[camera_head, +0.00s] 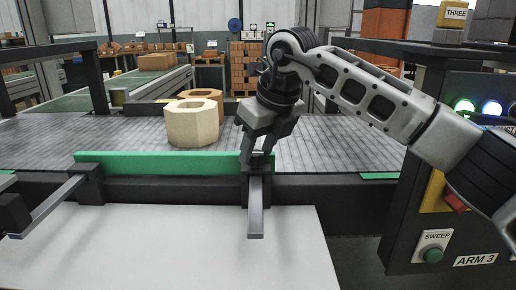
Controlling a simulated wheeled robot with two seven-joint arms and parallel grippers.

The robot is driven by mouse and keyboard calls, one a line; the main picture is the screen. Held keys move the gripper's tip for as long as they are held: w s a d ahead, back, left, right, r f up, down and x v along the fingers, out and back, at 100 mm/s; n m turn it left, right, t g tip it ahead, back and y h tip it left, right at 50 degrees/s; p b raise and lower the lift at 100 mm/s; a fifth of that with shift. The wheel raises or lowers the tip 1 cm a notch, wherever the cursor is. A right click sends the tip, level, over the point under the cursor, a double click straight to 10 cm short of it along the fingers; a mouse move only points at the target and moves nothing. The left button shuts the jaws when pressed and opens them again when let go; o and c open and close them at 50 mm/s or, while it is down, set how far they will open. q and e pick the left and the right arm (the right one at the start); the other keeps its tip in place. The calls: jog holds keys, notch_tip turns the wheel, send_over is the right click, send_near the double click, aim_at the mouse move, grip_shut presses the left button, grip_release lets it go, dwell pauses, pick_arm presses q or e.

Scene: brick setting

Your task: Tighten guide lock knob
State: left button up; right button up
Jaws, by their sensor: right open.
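A green guide rail (160,164) runs along the near edge of the grey conveyor. Black bracket blocks (89,184) hold it, and a metal rod (255,205) sticks out toward me from the right block (256,183). My right gripper (257,158) reaches in from the right and points down just over this right block, around the rail's right part. Its jaws are open. I cannot make out the lock knob clearly; the gripper covers that spot, and I cannot tell whether the fingers touch it. My left gripper is not in view.
Two wooden hollow octagonal blocks (192,124) stand on the conveyor (340,142) behind the rail. A black control panel (462,160) with lit lamps and a green SWEEP button (433,256) stands at right. A white surface (170,250) lies clear in front.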

jog(key=c, duration=0.7)
